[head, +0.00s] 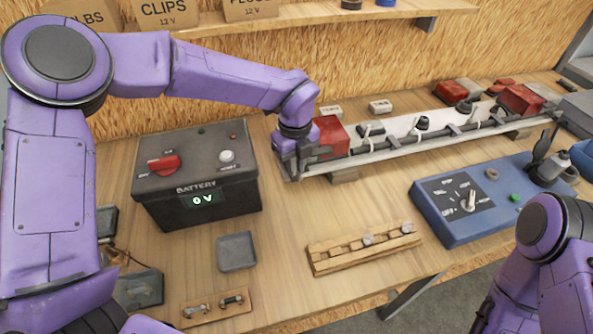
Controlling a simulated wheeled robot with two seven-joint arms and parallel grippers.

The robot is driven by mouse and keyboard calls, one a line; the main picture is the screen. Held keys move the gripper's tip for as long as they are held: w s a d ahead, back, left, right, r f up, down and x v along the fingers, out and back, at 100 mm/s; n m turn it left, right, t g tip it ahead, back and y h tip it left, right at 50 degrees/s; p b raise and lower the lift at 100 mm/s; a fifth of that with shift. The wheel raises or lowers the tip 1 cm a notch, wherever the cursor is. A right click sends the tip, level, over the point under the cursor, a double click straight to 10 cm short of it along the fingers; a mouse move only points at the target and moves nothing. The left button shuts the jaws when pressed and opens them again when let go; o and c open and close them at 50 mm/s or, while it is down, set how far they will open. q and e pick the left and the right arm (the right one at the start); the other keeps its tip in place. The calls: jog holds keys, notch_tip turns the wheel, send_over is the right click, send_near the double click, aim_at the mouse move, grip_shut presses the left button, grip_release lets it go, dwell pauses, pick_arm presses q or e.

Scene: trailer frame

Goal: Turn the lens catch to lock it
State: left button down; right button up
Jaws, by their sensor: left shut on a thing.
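A long pale light bar (390,147) lies across the back of the bench. A red lens (330,137) sits at its left end, and another red lens (519,100) sits towards its right end. My left gripper (289,168) points down at the bar's left end, right beside the left red lens. It is shut on the lens catch there; the fingers hide the catch, so I cannot tell its angle.
A black battery box (195,185) reading 0 V stands left of the gripper. A blue tester box (480,200) stands at the right. A wooden rack (335,262) and a small grey tray (237,251) lie in front. Bare bench lies between them.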

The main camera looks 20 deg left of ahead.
pick_arm(q)
jog(key=n+b, duration=0.4)
jog(key=b, duration=0.2)
jog(key=n+b, duration=0.4)
jog(key=b, duration=0.1)
jog(key=n+b, duration=0.5)
jog(key=b, duration=0.1)
jog(key=shift+w+f+b, duration=0.35)
jog(key=shift+f, duration=0.05)
jog(key=shift+r+n+b, duration=0.15)
jog(key=shift+n+b, duration=0.95)
jog(key=c, duration=1.2)
grip_release()
jog(key=shift+a, duration=0.1)
jog(key=shift+r, duration=0.1)
jog(key=shift+r, duration=0.1)
jog(key=shift+r, duration=0.15)
notch_tip(320, 180, up, 8)
jog(key=p, duration=0.5)
jog(key=shift+f+p, duration=0.25)
jog(key=shift+p, duration=0.05)
